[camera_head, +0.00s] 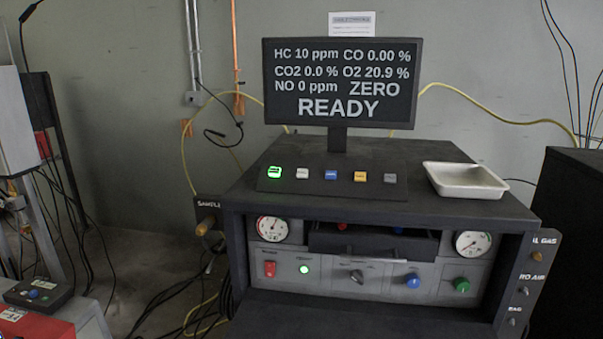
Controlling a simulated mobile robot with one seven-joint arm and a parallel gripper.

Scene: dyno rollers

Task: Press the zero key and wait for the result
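A dark gas analyser (232,205) stands ahead with a screen (342,83) on top. The screen reads HC 10 ppm, CO 0.00 %, CO2 0.0 %, O2 20.9 %, NO 0 ppm, ZERO and READY. Below it a sloped key panel (333,187) holds a lit green key (274,172), a white key (302,173), a blue key (331,175), an orange key (360,176) and a grey key (390,178). The key labels are too small to read, so I cannot tell which is the zero key. My gripper is not in view.
A white tray (465,193) sits on the cabinet top, right of the keys. The lower front has gauges, a red switch (269,268), a lit green lamp (304,269) and knobs. Side plates carry knobs. Cables hang left; a dark cabinet (570,220) stands right. Space above the keys is clear.

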